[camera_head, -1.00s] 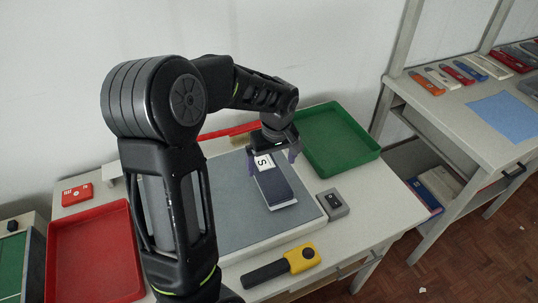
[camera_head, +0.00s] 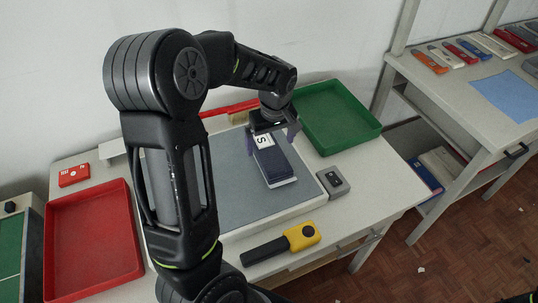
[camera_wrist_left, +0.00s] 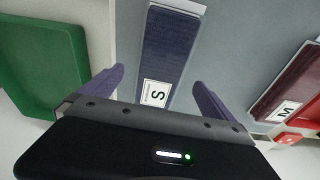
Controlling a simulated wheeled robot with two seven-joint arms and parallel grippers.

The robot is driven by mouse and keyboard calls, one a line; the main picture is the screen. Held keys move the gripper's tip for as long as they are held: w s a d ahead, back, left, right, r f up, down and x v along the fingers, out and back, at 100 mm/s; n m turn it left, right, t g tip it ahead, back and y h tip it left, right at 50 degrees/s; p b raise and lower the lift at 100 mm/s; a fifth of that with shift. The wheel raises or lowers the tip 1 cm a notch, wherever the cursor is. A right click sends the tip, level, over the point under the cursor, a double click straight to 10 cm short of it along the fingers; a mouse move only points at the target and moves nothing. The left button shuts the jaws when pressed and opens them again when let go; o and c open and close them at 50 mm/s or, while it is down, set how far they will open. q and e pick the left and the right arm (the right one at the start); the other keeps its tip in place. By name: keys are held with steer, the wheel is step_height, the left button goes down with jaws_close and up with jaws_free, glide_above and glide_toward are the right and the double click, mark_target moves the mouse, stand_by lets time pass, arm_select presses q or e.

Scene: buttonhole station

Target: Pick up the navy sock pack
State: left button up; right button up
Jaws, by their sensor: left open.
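The navy sock pack (camera_head: 279,168) lies on the grey mat, with a white S label at its far end. My left gripper (camera_head: 271,143) is open above the labelled end, coming down from the far side. In the left wrist view the navy pack (camera_wrist_left: 166,48) runs up the picture between the two spread fingers (camera_wrist_left: 159,80), which are apart from its sides. I cannot tell how high the fingertips are above the mat. My right gripper is not in view.
The grey mat (camera_head: 227,178) fills the table's middle. A maroon pack with an M label (camera_wrist_left: 291,83) lies to one side. A green tray (camera_head: 337,113), red tray (camera_head: 92,240), grey box (camera_head: 333,181), yellow-headed tool (camera_head: 301,236) and red box (camera_head: 74,175) surround the mat.

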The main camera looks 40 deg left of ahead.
mark_target(269, 150)
arm_select(q)
steer(key=f+b, duration=0.2)
steer(key=f, duration=0.1)
steer(key=f+b, duration=0.1)
steer(key=f, duration=0.1)
steer(key=shift+w+a+f, duration=0.15)
steer(key=shift+w+a, duration=0.05)
steer(key=shift+a, duration=0.15)
steer(key=c, duration=1.5)
steer(key=shift+c, duration=0.2)
step_height(269, 150, up, 10)
steer(key=p, duration=0.6)
steer(key=shift+p, duration=0.3)
